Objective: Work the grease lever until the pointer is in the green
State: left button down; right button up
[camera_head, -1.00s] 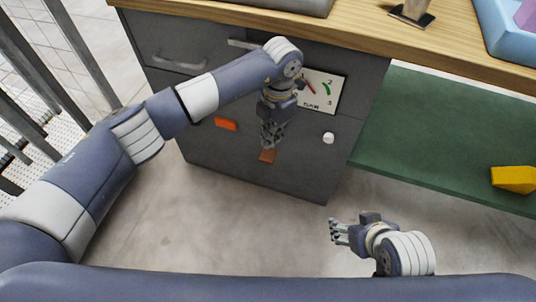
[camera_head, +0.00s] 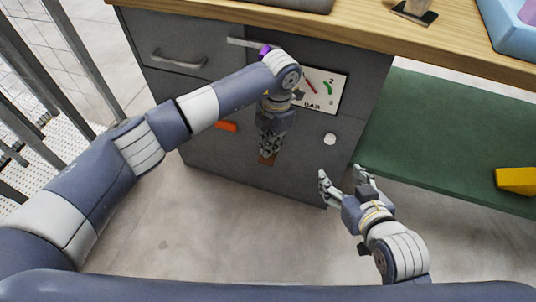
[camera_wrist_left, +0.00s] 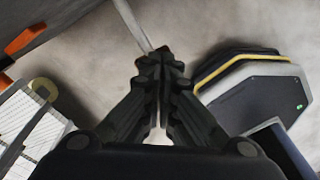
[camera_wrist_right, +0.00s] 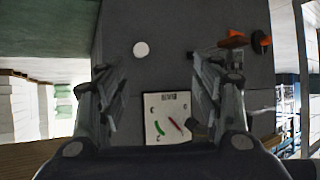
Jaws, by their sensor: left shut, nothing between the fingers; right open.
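The gauge (camera_head: 325,90) on the grey cabinet front is a white plate with a green arc and a red pointer. In the right wrist view, the red pointer (camera_wrist_right: 175,124) lies apart from the green arc (camera_wrist_right: 159,128). The brown-orange lever end (camera_head: 267,160) shows just below my left gripper (camera_head: 268,150), which is shut and empty. In the left wrist view, a thin pale rod with a brown tip (camera_wrist_left: 163,49) lies at the closed fingertips (camera_wrist_left: 160,62); contact is unclear. My right gripper (camera_head: 343,176) is open and empty, facing the cabinet (camera_wrist_right: 153,70).
An orange piece (camera_head: 227,126) and a white round knob (camera_head: 329,139) are on the cabinet front. Drawer handles (camera_head: 178,62) stick out above. A green shelf (camera_head: 430,130) with a yellow block (camera_head: 516,181) is at right. The wooden worktop (camera_head: 365,30) overhangs. Bare floor lies in front.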

dwell(0.3)
pick_arm(q)
notch_tip(320, 180, down, 2)
jog(key=shift+f+b, duration=0.1)
jog(key=shift+b, duration=0.65)
notch_tip(320, 180, down, 2)
jog(key=shift+f+b, duration=0.1)
jog(key=shift+b, duration=0.65)
jog(key=shift+f, duration=0.1)
pick_arm(e)
jog(key=w+a+r+t+y, duration=0.1)
jog(key=w+r+t, duration=0.1)
jog(key=r+t, duration=0.2)
jog(key=w+a+r+t+y, duration=0.1)
jog(key=r+t, duration=0.3)
jog(key=r, duration=0.6)
jog(key=shift+w+a+y, duration=0.3)
jog(key=shift+w+a, duration=0.15)
jog(key=shift+a, duration=0.05)
